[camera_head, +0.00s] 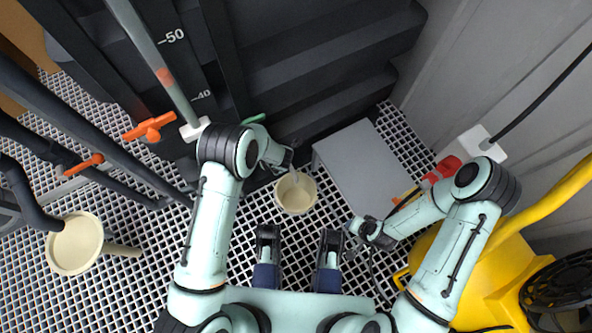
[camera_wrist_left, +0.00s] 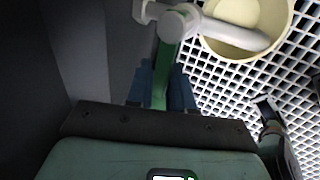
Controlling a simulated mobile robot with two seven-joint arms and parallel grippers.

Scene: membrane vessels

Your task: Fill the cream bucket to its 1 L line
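The cream bucket (camera_head: 296,202) stands on the white grating, below a white spout (camera_head: 294,176). In the left wrist view, the bucket (camera_wrist_left: 283,22) is cut off by the top edge and the spout (camera_wrist_left: 235,34) reaches over it. Its 1 L line and fill level cannot be made out. My left gripper (camera_wrist_left: 160,88) has its blue fingers on both sides of the green valve handle (camera_wrist_left: 160,72) and appears shut on it. The handle's end shows in the head view (camera_head: 253,118). My right gripper (camera_head: 356,228) is right of the bucket, holding nothing visible; its finger gap is unclear.
A grey box (camera_head: 365,165) stands right of the bucket. A second cream vessel (camera_head: 75,245) is at far left. Orange valve handles (camera_head: 150,127) and dark pipes are at left. A yellow machine (camera_head: 480,270) is at right. Open grating lies left of the bucket.

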